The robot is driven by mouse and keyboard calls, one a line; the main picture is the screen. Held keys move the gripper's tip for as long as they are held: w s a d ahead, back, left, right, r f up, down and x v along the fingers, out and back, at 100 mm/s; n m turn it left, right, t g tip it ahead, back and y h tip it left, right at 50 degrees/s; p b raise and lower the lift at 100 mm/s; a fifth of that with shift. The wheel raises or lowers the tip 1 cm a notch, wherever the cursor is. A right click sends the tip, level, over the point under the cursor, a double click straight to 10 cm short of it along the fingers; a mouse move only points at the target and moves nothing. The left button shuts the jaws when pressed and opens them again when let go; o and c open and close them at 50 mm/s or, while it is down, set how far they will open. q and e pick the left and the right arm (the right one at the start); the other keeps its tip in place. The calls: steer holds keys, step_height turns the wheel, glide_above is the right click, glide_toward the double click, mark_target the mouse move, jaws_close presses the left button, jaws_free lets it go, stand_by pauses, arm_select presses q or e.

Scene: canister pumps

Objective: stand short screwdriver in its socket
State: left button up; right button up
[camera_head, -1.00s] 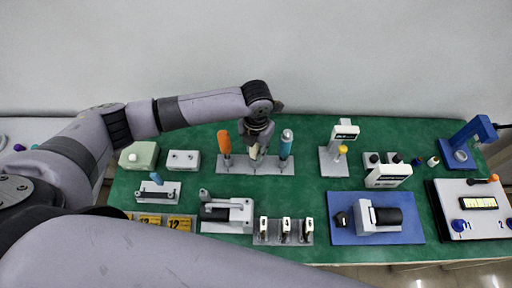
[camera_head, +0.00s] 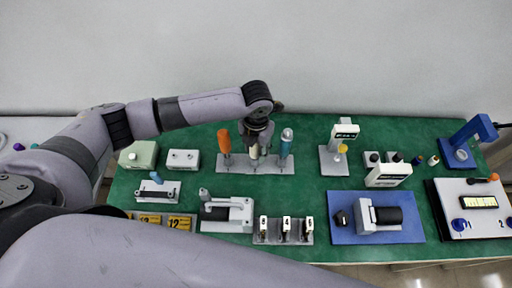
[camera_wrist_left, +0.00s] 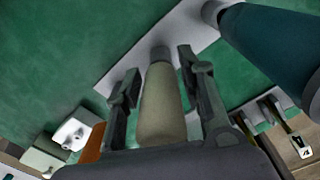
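The short screwdriver with a cream handle (camera_wrist_left: 160,108) is upright between the fingers of my left gripper (camera_wrist_left: 158,80); a little of it shows in the head view (camera_head: 254,152). The fingers stand on either side of the handle, with narrow gaps visible near the tips, so the gripper looks open around it. The handle's far end meets the grey rack plate (camera_wrist_left: 125,72) in the picture. The socket is hidden beneath it, so I cannot tell how deep it sits. In the head view my left gripper (camera_head: 257,146) is over the middle of the rack (camera_head: 281,169). My right gripper is out of view.
An orange-handled screwdriver (camera_head: 224,142) stands left of my gripper and a teal one (camera_head: 286,142) stands close on the right. A grey clamp-like fixture (camera_head: 238,210) and numbered blocks (camera_head: 283,238) lie in front. Green table is clear behind the rack.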

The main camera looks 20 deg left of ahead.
arm_select(q)
steer(key=shift+o, duration=0.8)
step_height(320, 180, up, 12)
steer(key=shift+s+f, duration=0.1)
stand_by(0.5)
